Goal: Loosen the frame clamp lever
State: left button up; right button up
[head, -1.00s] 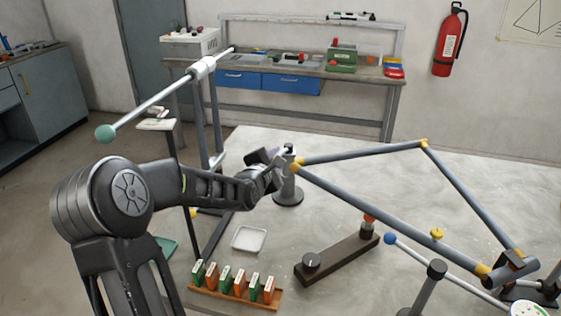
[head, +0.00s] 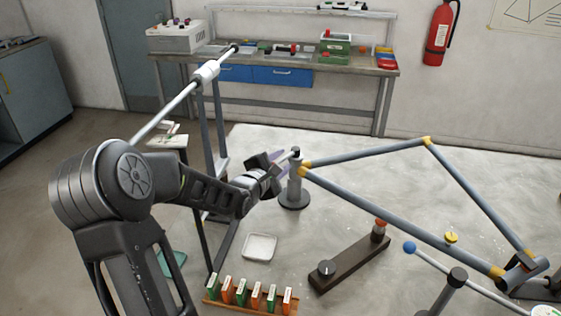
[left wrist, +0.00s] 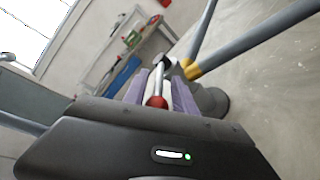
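The frame clamp lever shows in the left wrist view as a metal rod with a red ball knob (left wrist: 156,102), beside the yellow joint of the frame. In the head view its clamp stands on a grey post (head: 294,189) at the left corner of the blue-grey tube frame (head: 390,217). My left gripper (head: 284,165) is at the top of this post. In the left wrist view its purple fingers (left wrist: 159,90) are apart, with the red knob between them. Contact with the knob cannot be told. My right gripper is not in view.
A white tray (head: 260,247), a rack of orange and green blocks (head: 250,306) and a dark bar with a knob (head: 348,268) lie near the post. A rod with a blue ball (head: 409,248) is at the right. A workbench (head: 290,92) stands behind.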

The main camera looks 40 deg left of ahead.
pick_arm(q)
jog(key=v, duration=0.7)
jog(key=shift+s+p, duration=0.3)
jog(key=shift+s, duration=0.05)
jog(key=shift+r, duration=0.15)
jog(key=shift+c, duration=0.4)
